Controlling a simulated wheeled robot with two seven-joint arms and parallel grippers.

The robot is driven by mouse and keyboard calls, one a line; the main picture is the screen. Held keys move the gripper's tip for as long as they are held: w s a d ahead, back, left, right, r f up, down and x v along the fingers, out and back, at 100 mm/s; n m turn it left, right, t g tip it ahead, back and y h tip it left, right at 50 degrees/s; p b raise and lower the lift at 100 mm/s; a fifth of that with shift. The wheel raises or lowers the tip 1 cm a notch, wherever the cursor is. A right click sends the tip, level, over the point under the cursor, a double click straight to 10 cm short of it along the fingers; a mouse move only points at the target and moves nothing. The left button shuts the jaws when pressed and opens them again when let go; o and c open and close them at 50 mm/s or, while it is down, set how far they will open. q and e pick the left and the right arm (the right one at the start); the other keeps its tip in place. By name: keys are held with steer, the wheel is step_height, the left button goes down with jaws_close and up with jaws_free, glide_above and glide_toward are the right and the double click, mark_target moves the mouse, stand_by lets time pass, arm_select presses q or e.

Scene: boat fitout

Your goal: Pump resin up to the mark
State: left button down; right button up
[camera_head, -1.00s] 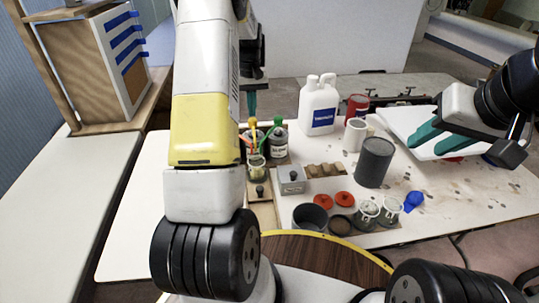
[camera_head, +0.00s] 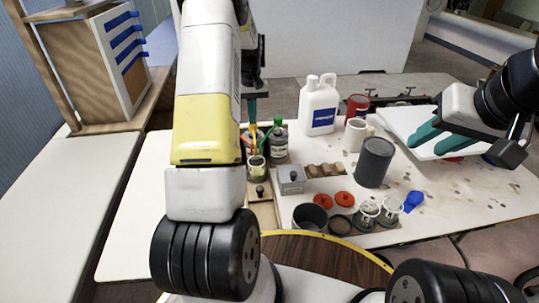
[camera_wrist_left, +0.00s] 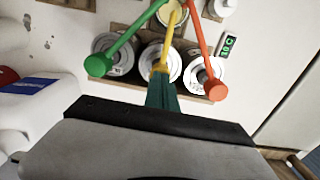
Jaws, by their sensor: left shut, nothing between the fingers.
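Three resin cans with pumps stand in a row in the left wrist view: green pump (camera_wrist_left: 123,45), yellow pump (camera_wrist_left: 166,45) and orange-red pump (camera_wrist_left: 199,45). Their spouts converge over a cup (camera_wrist_left: 172,14), which also shows in the head view (camera_head: 257,166). My left gripper (camera_wrist_left: 161,88) is shut and empty, its teal fingertips right at the yellow pump's head; I cannot tell whether they touch. In the head view the left gripper (camera_head: 252,109) points down over the pumps, partly behind my arm. My right gripper (camera_head: 441,139) is open and empty at the right.
A white jug (camera_head: 318,106) stands behind, right of the pumps. A grey cylinder (camera_head: 373,163), red lids (camera_head: 334,200), a dark pot (camera_head: 310,216) and small clear cups (camera_head: 367,212) stand on the bench. A small green display (camera_wrist_left: 228,45) is beside the cans.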

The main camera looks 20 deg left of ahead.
arm_select(q)
steer(key=shift+f, duration=0.55)
steer(key=shift+r, duration=2.05)
steer(key=shift+r, duration=1.5)
